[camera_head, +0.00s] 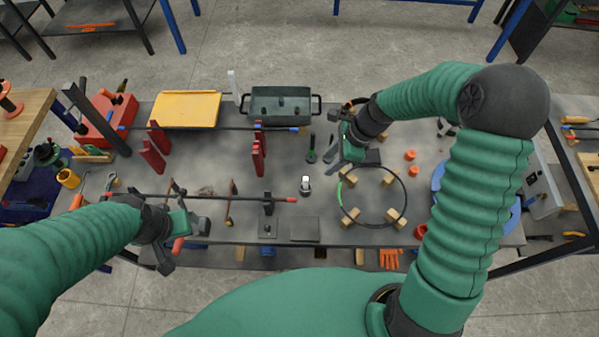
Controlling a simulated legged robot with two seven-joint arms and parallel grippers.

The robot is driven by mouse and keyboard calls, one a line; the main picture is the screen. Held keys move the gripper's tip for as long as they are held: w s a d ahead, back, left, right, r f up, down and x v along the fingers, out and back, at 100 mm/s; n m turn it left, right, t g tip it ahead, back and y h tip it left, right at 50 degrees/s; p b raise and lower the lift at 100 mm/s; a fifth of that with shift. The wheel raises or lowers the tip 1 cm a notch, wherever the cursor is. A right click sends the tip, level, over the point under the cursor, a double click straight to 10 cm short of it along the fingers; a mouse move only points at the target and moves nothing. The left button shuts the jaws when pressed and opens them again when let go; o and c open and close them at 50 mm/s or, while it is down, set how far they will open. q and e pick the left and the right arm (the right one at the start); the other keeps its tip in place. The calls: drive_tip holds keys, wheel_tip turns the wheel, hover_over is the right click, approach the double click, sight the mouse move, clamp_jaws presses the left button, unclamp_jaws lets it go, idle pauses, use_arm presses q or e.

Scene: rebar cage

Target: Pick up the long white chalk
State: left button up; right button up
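I cannot pick out a long white chalk for certain. A pale upright strip (233,83) stands at the back edge of the table, between the yellow tray and the green bin. A small white-topped object (305,184) stands near the table's middle. My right gripper (348,160) hangs over the table behind the black ring, with its dark fingers apart, and nothing shows between them. My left gripper (184,246) is over the table's front left edge, with its fingers apart and empty. Both grippers are away from the pale strip.
A yellow tray (186,94) and a green bin (255,104) stand at the back. Red uprights (259,155) carry bars across the left half. A black ring (343,206) lies on wooden blocks below my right gripper. Orange pieces (411,155) lie to its right.

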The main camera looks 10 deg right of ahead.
sight(306, 182)
drive_tip(key=x, duration=0.4)
drive_tip(key=p+x, duration=0.1)
drive_tip(key=x, duration=0.4)
drive_tip(key=a+p+x, duration=0.1)
drive_tip(key=x, duration=0.4)
drive_tip(key=shift+w, duration=0.2)
drive_tip(key=shift+w+a+f, duration=0.1)
drive_tip(key=shift+a+f, duration=0.05)
drive_tip(key=shift+f, duration=0.2)
drive_tip(key=shift+w, duration=0.1)
clamp_jaws()
